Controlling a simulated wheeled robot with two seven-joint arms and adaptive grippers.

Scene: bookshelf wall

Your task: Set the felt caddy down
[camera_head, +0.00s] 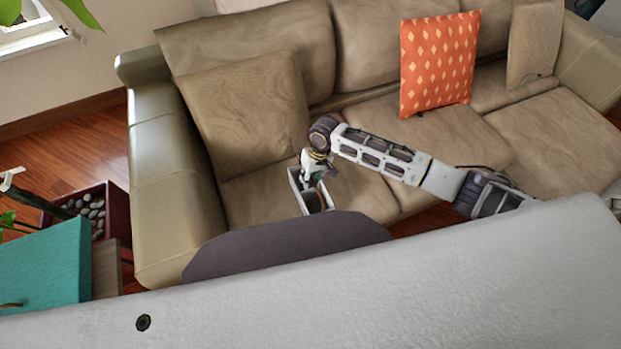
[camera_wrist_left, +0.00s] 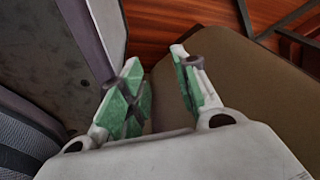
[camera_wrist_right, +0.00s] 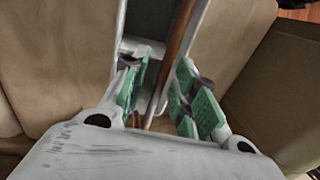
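The felt caddy (camera_head: 300,188) is a small, pale grey open box at the front of the sofa seat in the head view. Its lower end is partly hidden, and I cannot tell whether it touches the seat. My right gripper (camera_head: 314,165) is right above it. My left gripper (camera_wrist_left: 160,75) is open and empty in the left wrist view, and is not seen in the head view.
The tan sofa (camera_head: 380,190) has an orange patterned cushion (camera_head: 438,62) and brown cushions (camera_head: 245,115). Its left armrest (camera_head: 165,190) is near the caddy. A dark rounded surface (camera_head: 290,245) and a wide white surface (camera_head: 420,290) fill the foreground. A teal box (camera_head: 45,265) is at the left.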

